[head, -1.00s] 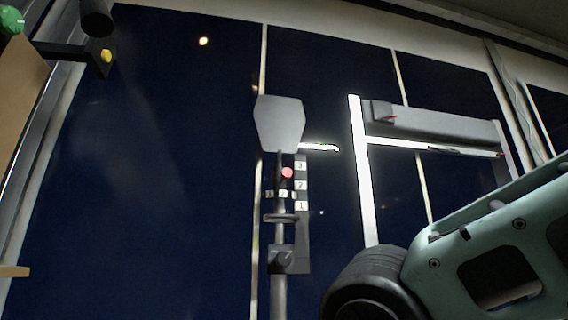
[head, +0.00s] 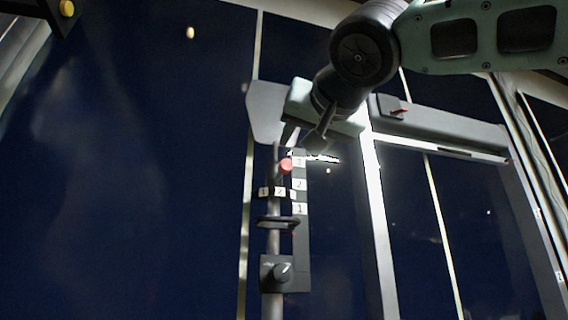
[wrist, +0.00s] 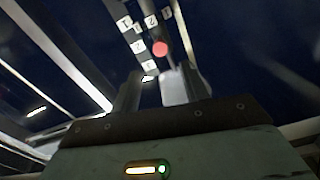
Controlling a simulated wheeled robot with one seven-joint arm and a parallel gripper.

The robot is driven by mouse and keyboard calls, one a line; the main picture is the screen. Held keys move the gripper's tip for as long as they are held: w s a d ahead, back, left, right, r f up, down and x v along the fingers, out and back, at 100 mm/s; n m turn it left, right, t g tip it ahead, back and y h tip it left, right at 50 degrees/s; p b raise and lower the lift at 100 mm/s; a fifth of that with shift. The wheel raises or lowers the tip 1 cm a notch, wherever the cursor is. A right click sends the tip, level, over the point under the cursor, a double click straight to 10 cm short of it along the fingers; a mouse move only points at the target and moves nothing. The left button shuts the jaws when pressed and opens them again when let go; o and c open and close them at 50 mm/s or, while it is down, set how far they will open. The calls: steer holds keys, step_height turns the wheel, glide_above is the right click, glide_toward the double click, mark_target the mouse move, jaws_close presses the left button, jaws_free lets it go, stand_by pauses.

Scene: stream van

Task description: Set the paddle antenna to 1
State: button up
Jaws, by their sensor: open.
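The paddle antenna (head: 264,110) is a grey plate on top of an upright pole (head: 272,240), partly hidden behind my gripper. A red knob (head: 286,166) sits on the pole beside the 3 of a vertical plate (head: 301,235) marked 3, 2, 1 from top to bottom. My gripper (head: 304,142) is open and empty, just above the knob in the head view. In the wrist view the red knob (wrist: 160,48) appears beyond and between the spread fingers (wrist: 162,80), apart from them. The exact gap in depth is unclear.
Below the knob are a small horizontal number strip (head: 276,192), a dark loop-shaped handle (head: 278,222) and a box with a dial (head: 283,272). A white-framed structure with a grey bar (head: 440,125) stands to the right. Dark panels lie behind; the left is clear.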

mark_target(283, 168)
steer(key=p+x, duration=0.4)
steer(key=x, duration=0.8)
steer(key=shift+a+f, duration=0.1)
jaws_close()
